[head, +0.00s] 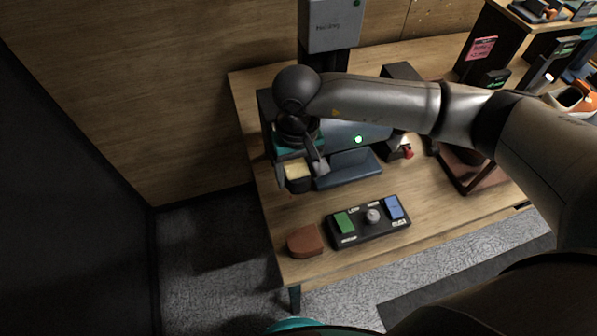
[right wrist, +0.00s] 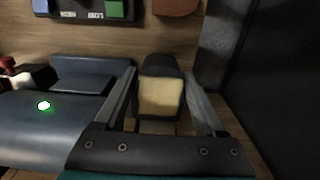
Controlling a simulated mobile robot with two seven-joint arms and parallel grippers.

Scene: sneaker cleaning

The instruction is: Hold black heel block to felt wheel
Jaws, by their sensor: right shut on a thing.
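My right gripper (head: 301,178) is over the left end of the workbench, pointing down. It is shut on the black heel block (head: 298,184), which has a rounded dark body and a cream face. In the right wrist view the block (right wrist: 158,68) sits between the two fingers of the right gripper (right wrist: 160,80), its cream face towards the camera. A grey machine (head: 345,133) with a lit green spot stands just right of the gripper, partly behind my arm. I cannot make out the felt wheel. My left gripper is out of view.
A brown heel block (head: 306,241) lies near the front left corner of the bench (head: 290,268). A control box (head: 369,222) with green and blue buttons and a grey knob is beside it. A red-tipped part (head: 407,153) is right of the machine. A shelf (head: 517,42) stands at the back right.

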